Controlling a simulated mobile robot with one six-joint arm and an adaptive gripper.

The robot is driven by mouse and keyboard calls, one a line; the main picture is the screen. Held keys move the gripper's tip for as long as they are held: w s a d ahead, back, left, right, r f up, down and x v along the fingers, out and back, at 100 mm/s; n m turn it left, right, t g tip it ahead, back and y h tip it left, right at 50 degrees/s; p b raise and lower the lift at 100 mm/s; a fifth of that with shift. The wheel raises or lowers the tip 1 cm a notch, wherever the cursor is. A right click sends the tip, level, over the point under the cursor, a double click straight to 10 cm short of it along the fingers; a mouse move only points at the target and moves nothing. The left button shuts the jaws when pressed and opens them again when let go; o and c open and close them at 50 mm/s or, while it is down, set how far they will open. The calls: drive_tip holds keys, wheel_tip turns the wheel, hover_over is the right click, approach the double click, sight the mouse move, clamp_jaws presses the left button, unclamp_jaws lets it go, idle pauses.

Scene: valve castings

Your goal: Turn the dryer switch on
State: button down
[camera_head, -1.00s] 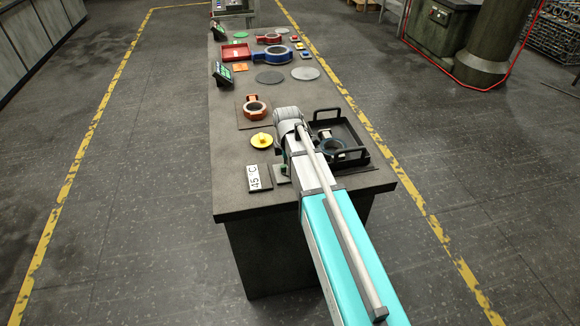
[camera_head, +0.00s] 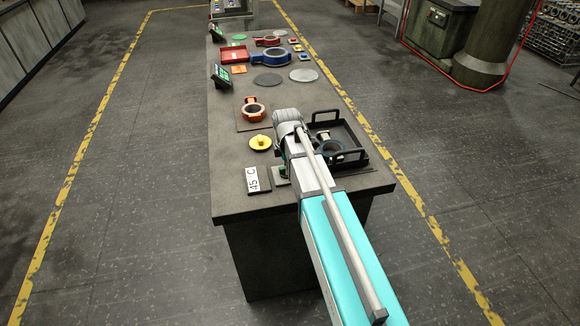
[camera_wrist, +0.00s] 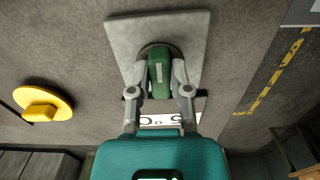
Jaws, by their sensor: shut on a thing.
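The dryer switch is a green knob (camera_wrist: 160,70) with a pale mark, on a dark round base. It sits on a square light grey plate (camera_wrist: 190,30), which looks slightly turned in the wrist view. My gripper (camera_wrist: 160,66) has a finger on each side of the knob and is shut on it. The knob's long side runs nearly up and down in the wrist view. In the head view the plate (camera_head: 280,182) is near the table's front edge, and my arm partly hides the knob and gripper. A white "45 C" label (camera_head: 253,182) lies beside the plate.
A yellow disc with a raised grip (camera_head: 260,142) lies behind the label; it also shows in the wrist view (camera_wrist: 45,103). A black tray (camera_head: 357,135) with parts stands right of my arm. An orange ring casting (camera_head: 254,111) lies farther back on the table (camera_head: 228,200).

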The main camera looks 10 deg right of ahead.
drive_tip(key=shift+a, duration=0.25)
drive_tip(key=m, duration=0.8)
drive_tip(key=shift+m, duration=0.4)
drive_tip(key=m, duration=0.4)
drive_tip(key=shift+w+m, duration=0.1)
drive_tip(key=shift+m, duration=0.2)
drive_tip(key=m, duration=0.4)
drive_tip(key=c, duration=0.6)
unclamp_jaws()
drive_tip(key=shift+c, duration=0.2)
drive_tip(key=shift+o, duration=0.4)
